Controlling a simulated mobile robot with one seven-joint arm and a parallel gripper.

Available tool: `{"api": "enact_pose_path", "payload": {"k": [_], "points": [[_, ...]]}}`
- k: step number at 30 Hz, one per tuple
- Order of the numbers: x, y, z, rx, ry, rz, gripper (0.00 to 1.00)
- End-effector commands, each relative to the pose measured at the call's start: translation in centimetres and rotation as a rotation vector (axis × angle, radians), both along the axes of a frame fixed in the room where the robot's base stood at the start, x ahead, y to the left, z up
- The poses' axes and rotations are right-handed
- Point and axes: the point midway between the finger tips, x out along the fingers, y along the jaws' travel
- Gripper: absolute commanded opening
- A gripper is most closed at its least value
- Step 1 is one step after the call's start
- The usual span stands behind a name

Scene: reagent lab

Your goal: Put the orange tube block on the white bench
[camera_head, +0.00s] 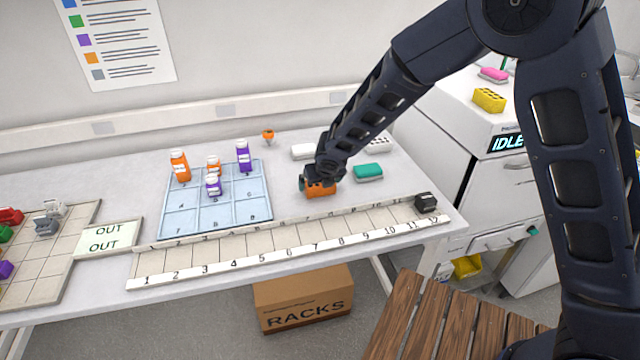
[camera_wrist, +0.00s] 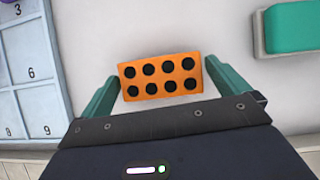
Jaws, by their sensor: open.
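The orange tube block (camera_head: 320,189) sits on the white bench (camera_head: 345,150), to the right of the blue tray and behind the numbered strip. In the wrist view the orange tube block (camera_wrist: 160,79) shows its top with two rows of black holes. My gripper (camera_wrist: 158,85) is open, with one green finger on each side of the block. Small gaps seem to show between the fingers and the block's ends. In the head view my gripper (camera_head: 318,182) is above the block and hides part of it.
A blue tray (camera_head: 184,222) with orange and purple bottles stands left. A teal-topped block (camera_head: 368,172) lies close to the right; white blocks (camera_head: 303,151) lie behind. The numbered strip (camera_head: 262,262) runs along the front, with a black block (camera_head: 426,203) at its right end.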

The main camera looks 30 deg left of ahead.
Motion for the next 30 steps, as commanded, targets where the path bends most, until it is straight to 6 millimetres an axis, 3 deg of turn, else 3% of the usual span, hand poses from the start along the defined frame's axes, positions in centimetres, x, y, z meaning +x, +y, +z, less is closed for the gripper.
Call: {"api": "enact_pose_path", "payload": {"k": [18, 30], "points": [[-3.0, -3.4, 8.0, 0.003, 0.000, -0.001, 1.00], [-3.7, -4.1, 9.6, 0.001, -0.001, 0.000, 1.00]]}}
